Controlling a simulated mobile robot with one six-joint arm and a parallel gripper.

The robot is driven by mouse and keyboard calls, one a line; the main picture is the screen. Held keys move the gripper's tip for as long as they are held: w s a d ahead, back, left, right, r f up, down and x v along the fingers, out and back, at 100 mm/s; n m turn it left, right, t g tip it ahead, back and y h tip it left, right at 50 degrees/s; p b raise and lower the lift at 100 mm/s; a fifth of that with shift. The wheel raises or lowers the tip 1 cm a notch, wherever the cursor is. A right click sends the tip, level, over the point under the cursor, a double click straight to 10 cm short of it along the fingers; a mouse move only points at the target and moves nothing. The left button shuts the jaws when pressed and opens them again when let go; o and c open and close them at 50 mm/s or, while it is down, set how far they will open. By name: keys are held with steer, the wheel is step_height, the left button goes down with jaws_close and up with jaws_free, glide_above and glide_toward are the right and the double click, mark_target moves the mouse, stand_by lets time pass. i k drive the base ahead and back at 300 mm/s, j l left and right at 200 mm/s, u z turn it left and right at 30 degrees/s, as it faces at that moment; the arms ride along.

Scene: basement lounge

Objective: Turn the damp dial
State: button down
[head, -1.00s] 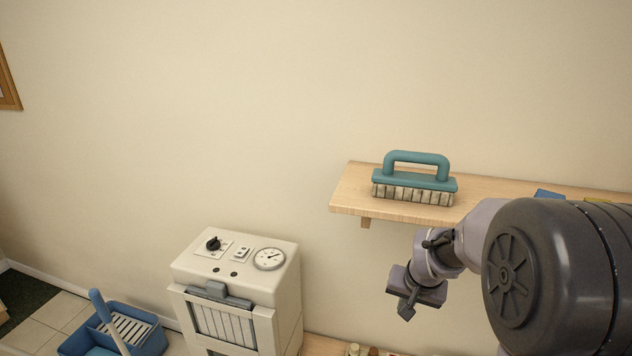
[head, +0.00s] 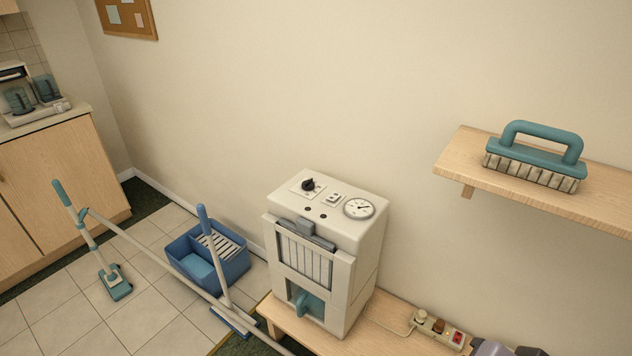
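A white, box-shaped machine (head: 346,270) stands on a low wooden bench in the middle of the head view. On its top panel, at the back left, is a black knob (head: 308,184) on a white plate with markings, which looks like the damp dial. Its exact setting is too small to read. A small switch plate and a round white gauge (head: 359,208) with a dark needle lie to its right. Nothing touches the knob. My gripper is out of the picture; only grey and dark parts, likely of my arm, show at the bottom right edge.
A wooden shelf (head: 455,160) with a teal brush (head: 535,157) juts from the wall at right. A power strip (head: 437,327) lies on the bench (head: 385,335). A blue bucket (head: 190,262) and mops stand on the floor at left. Space above the machine is clear.

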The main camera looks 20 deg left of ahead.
mark_target(309, 184)
steer(key=i+j+u, duration=0.35)
steer(key=i, duration=0.15)
steer(key=i+j+u, duration=0.15)
steer(key=i+u, duration=0.15)
steer(key=i, duration=0.25)
steer(key=i+u, duration=0.35)
steer(key=i, duration=0.2)
